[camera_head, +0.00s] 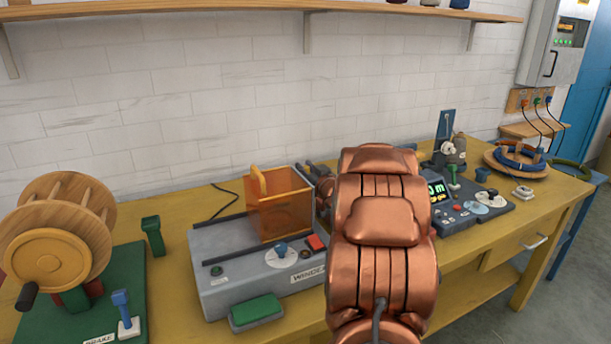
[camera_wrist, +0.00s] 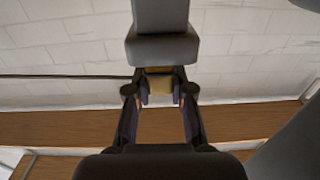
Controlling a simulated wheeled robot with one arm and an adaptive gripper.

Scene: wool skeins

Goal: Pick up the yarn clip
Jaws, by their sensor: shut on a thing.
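In the wrist view, my gripper (camera_wrist: 160,90) has its two fingers closed in on a thing with a tan part between the tips. A dark grey block (camera_wrist: 163,48) extends from it toward the top of the view; this held thing appears to be the yarn clip. In the head view my copper-coloured arm fills the middle and hides the gripper and what it holds.
A yellow workbench (camera_head: 178,317) runs along the white brick wall. On it are a grey winder (camera_head: 225,270) with an orange bin (camera_head: 280,205), a wooden reel (camera_head: 55,250), a dark control panel (camera_head: 490,215) and a round wooden tray (camera_head: 540,172). A wooden shelf (camera_head: 200,8) hangs above.

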